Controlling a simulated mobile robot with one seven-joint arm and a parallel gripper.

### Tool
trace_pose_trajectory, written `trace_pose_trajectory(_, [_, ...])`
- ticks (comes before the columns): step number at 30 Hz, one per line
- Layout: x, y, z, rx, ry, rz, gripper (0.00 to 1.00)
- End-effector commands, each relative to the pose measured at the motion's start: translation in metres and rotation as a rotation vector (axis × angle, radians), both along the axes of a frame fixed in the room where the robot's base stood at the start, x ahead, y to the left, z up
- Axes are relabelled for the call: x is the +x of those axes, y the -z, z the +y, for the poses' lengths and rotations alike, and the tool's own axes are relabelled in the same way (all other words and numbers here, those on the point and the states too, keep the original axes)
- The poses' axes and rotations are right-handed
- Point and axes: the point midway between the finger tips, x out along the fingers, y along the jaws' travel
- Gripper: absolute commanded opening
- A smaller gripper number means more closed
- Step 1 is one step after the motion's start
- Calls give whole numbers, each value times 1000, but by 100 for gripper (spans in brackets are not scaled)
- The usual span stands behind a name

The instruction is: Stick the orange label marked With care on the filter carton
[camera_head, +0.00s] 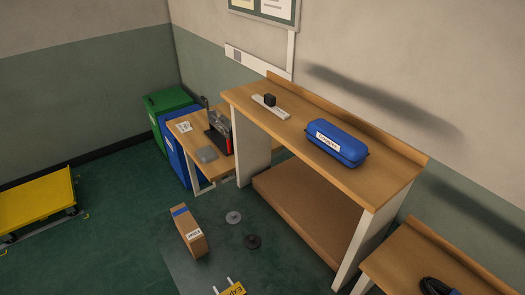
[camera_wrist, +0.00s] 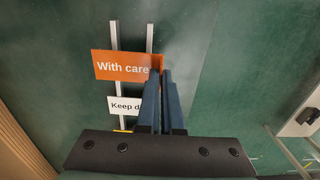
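The orange label marked With care (camera_wrist: 120,66) faces the wrist camera, its right end at my fingertips. My gripper (camera_wrist: 162,76) has its two blue fingers close together there, shut on the label's right edge; the left finger hides its lower right part. The label looks larger than the white label below it and covers part of two pale rails. The filter carton (camera_head: 189,234) stands on the floor in the head view, brown, with a blue strip on top and a white label low on its side. My gripper and the orange label are outside the head view.
A white label reading Keep d… (camera_wrist: 124,106) lies below, partly hidden. A yellow label (camera_head: 232,289) is at the head view's bottom edge. Two round discs, one grey (camera_head: 233,217) and one dark (camera_head: 253,241), lie right of the carton. The workbench (camera_head: 292,125) bears a blue case (camera_head: 338,147).

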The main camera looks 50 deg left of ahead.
Motion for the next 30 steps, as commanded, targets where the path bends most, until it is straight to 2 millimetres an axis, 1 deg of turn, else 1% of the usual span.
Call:
trace_pose_trajectory(1, [0,-6,0,0,0,0,0])
trace_pose_trajectory(24, [0,-51,0,0,0,-1,0])
trace_pose_trajectory(30, [0,-52,0,0,0,0,0])
